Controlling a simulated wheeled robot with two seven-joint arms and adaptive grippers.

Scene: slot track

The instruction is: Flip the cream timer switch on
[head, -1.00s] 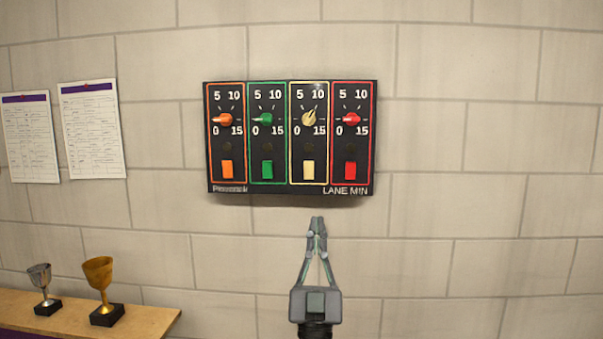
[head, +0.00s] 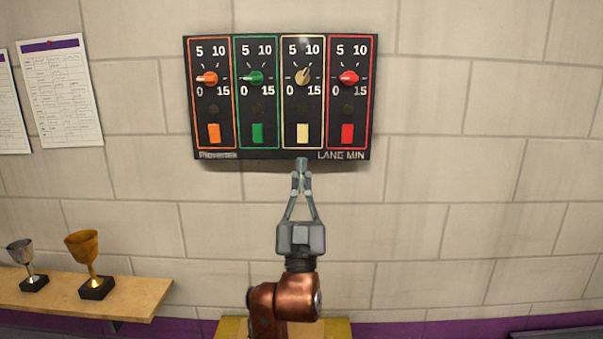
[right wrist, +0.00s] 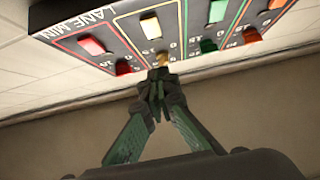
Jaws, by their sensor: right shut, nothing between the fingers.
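The cream timer switch (head: 303,133) is a small cream rocker in the third column of a black panel (head: 244,153) on the wall. Above it is a cream knob (head: 302,77), its pointer tilted toward upper right. My right gripper (head: 301,165) is shut and empty, its tips at the panel's lower edge below the cream switch. In the right wrist view the closed fingertips (right wrist: 157,78) show close to the cream column, with the cream switch (right wrist: 151,26) above them. I cannot tell whether they touch the panel. My left gripper is not in view.
Orange (head: 214,134), green (head: 257,134) and red (head: 347,134) switches sit beside the cream one. A wooden shelf (head: 140,297) at lower left holds a silver cup (head: 22,254) and a gold cup (head: 83,247). Papers (head: 62,95) hang at left. The wall right of the panel is clear.

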